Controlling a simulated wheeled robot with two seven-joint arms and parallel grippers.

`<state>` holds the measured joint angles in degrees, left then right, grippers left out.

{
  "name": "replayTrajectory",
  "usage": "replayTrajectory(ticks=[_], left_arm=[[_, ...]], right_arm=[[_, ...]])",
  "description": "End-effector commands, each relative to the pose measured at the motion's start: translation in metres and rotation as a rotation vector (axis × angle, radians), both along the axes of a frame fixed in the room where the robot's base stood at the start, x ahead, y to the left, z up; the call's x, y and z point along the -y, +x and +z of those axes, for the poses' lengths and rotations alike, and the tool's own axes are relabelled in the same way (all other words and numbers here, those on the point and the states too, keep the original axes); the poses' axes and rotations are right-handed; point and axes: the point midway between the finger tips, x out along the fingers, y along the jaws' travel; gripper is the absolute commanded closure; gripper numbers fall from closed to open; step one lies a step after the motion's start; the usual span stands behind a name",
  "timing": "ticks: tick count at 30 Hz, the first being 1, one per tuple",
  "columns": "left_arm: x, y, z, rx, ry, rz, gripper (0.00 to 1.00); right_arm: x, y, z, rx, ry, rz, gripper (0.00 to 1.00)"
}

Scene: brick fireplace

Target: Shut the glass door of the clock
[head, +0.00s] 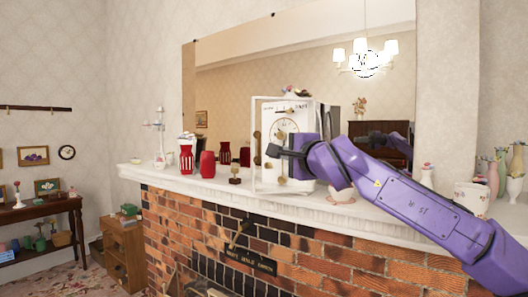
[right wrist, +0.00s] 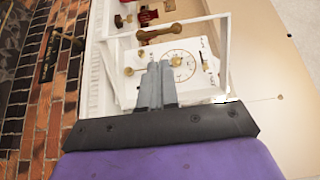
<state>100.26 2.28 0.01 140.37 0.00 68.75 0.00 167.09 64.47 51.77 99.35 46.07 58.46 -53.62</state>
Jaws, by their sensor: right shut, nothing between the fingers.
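The white clock (head: 296,113) stands on the mantel, with a round dial and brass fittings; its dial (right wrist: 181,62) faces me in the right wrist view. The glass door shows as a thin white frame (head: 254,118) with a brass handle (head: 257,144) on its left side. The frame stands out past the clock's left edge, so the door looks open; the exact angle is unclear. The handle also shows in the right wrist view (right wrist: 168,32). My right gripper (head: 271,150) is shut and empty in front of the clock, beside the handle. Contact with the door cannot be told. My left gripper is out of view.
The white mantel (head: 220,186) runs above the brick fireplace. Red jars (head: 186,158) and a small brown object (head: 235,175) stand left of the clock. A cup (head: 342,193) stands to its right, partly behind my arm. A large mirror (head: 230,90) is behind.

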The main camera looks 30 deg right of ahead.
Motion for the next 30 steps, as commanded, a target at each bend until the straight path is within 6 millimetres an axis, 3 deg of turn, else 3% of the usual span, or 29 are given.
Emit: replayTrajectory(ticks=[15, 21, 30], left_arm=[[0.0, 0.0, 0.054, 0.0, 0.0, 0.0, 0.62], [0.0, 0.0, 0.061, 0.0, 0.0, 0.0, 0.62], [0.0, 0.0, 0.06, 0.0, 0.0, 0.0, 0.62]], right_arm=[[0.018, 0.107, 0.002, -0.008, -0.005, -0.003, 1.0], [0.021, 0.125, 0.0, -0.005, -0.005, -0.002, 1.0], [0.021, 0.126, -0.002, -0.005, -0.004, -0.001, 1.0]])
